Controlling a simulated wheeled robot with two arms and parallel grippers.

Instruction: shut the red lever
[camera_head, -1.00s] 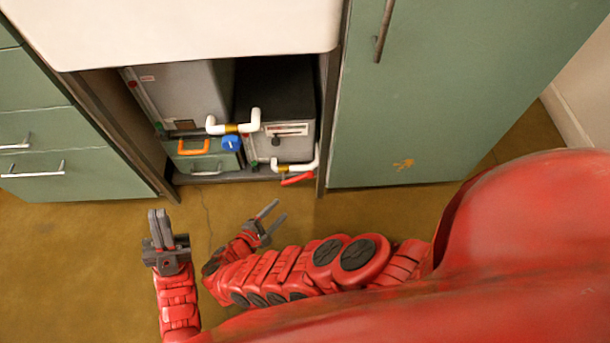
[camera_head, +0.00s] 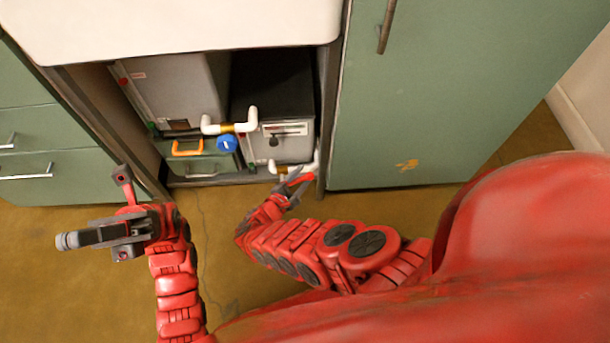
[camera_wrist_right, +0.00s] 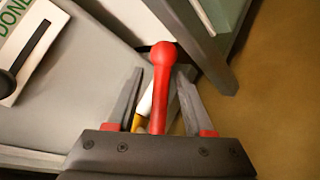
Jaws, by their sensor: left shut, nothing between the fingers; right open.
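The red lever (camera_head: 306,178) is on the lower white pipe (camera_head: 315,160) at the front right of the open cabinet. In the right wrist view the red lever (camera_wrist_right: 161,85) has a rounded knob end and lies between the two fingers. My right gripper (camera_head: 293,180) is open around the lever; it also shows in the right wrist view (camera_wrist_right: 157,75), with gaps visible on both sides, so contact cannot be confirmed. My left gripper (camera_head: 68,240) is shut and empty, pointing left, away from the cabinet opening.
Inside the cabinet are an upper white pipe (camera_head: 251,118), a blue knob (camera_head: 227,144) and an orange handle (camera_head: 188,152). A grey post (camera_wrist_right: 200,45) stands close to the right finger.

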